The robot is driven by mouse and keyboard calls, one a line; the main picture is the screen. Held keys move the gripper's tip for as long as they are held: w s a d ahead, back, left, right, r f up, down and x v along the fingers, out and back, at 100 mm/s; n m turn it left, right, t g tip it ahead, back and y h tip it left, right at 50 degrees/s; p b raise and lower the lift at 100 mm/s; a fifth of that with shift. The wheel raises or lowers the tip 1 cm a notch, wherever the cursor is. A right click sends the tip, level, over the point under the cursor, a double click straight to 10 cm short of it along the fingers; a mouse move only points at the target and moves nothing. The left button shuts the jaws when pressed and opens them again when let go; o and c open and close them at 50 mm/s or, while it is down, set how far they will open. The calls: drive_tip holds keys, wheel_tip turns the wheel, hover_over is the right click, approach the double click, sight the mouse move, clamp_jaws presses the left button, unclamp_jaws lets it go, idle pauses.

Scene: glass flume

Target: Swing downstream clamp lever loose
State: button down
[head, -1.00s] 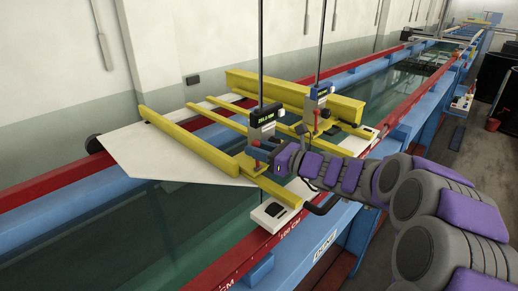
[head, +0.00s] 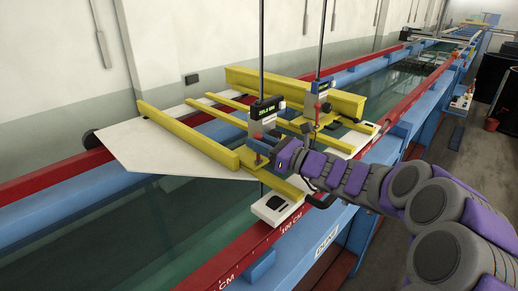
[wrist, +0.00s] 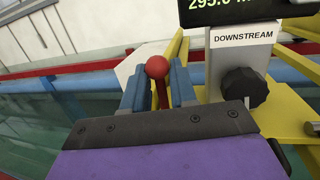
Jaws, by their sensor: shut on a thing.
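The downstream gauge (head: 263,118) stands on the near part of the yellow carriage. In the wrist view its post (wrist: 243,63) bears a DOWNSTREAM label, with a black knob (wrist: 245,88) below. The clamp lever is a red stem with a round red ball (wrist: 157,67) on top, just left of that post. My gripper (wrist: 158,88) is shut on the lever, with one blue finger on each side of the stem and the ball above them. In the head view my gripper (head: 264,152) is at the gauge's foot. The lever's lower end is hidden behind my gripper.
A second gauge (head: 320,95) stands farther back on the carriage. Yellow beams (head: 190,136) and a white sheet (head: 165,150) lie to the left. The carriage spans the flume's red rails (head: 290,226), with a white foot (head: 277,207) near me. Thin rods rise from both gauges.

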drive_tip(key=shift+s+d+r+y, duration=0.1)
drive_tip(key=shift+d+y, duration=0.05)
drive_tip(key=shift+y, duration=0.15)
idle(1.0)
drive_tip(key=c, duration=1)
unclamp_jaws()
drive_tip(key=shift+o, duration=0.2)
drive_tip(key=b+v, duration=0.2)
drive_tip(key=v, duration=1.5)
drive_tip(key=shift+f, duration=0.3)
drive_tip(key=shift+s, duration=0.1)
